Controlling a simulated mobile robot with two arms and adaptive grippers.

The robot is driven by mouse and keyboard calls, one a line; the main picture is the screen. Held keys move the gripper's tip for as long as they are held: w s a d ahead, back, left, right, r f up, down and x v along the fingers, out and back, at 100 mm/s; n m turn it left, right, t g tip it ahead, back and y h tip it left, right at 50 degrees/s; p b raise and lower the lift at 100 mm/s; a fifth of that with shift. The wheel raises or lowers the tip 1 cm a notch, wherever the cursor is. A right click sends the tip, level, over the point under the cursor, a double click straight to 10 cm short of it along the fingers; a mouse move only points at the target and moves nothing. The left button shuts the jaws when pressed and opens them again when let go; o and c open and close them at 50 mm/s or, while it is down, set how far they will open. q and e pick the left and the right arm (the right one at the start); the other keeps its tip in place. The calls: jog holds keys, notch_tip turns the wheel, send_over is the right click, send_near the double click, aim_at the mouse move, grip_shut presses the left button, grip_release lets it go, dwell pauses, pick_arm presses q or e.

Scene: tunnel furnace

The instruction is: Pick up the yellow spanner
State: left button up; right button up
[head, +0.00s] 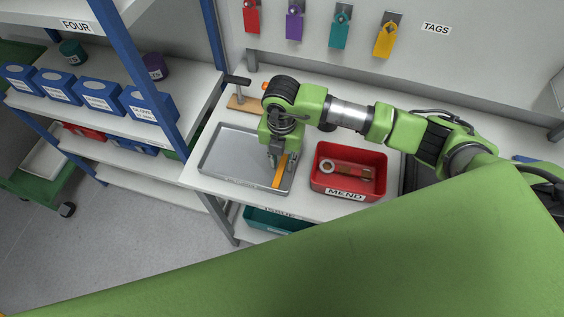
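The yellow spanner (279,173) shows as a narrow orange-yellow bar at the right end of the grey metal tray (226,163) on the white bench. Its far end is partly hidden by my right gripper (280,158). The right gripper points down over the tray with its dark fingers at the spanner's far end. Whether the fingers are closed on the spanner or only beside it, I cannot tell. My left gripper is not in view.
A red bin (334,188) labelled MEND, with metal and brown items inside, stands right of the tray. A wooden stand (243,104) is behind the tray. Coloured tags hang on the wall behind. Shelves with blue boxes (99,94) and a blue post stand left.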

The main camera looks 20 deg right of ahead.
aim_at(282, 166)
grip_shut()
jog(key=shift+r, duration=0.1)
jog(key=shift+r+b, duration=0.5)
jog(key=shift+b, duration=0.05)
notch_tip(282, 166, up, 2)
jog(key=shift+s+r+b, duration=0.1)
jog(key=shift+b, duration=0.55)
jog(key=s+r+b, duration=0.3)
jog(key=s+r, duration=0.6)
jog(key=s, duration=0.4)
jog(key=shift+s+a+r, duration=0.2)
jog(key=shift+s+r, duration=0.2)
